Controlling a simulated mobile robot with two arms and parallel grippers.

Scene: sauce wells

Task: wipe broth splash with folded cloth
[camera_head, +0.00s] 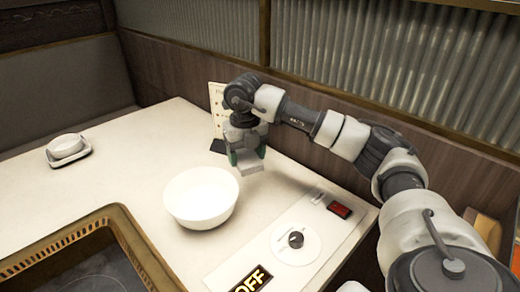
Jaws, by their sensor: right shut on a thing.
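My right gripper (246,156) points down over the table, behind and to the right of a white bowl (200,199). It is shut on a small pale grey block-like piece, which looks like the folded cloth (251,167). The cloth is at or just above the tabletop; I cannot tell whether it touches. I cannot make out a broth splash; the gripper and cloth may hide it. My left gripper is not in view.
A small white bowl on a saucer (69,158) stands at the left. A menu card (217,108) stands behind my gripper, with a dark flat item (218,146) near it. A control panel with a knob (296,239) lies front right. A gold-framed recess (116,214) is front left.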

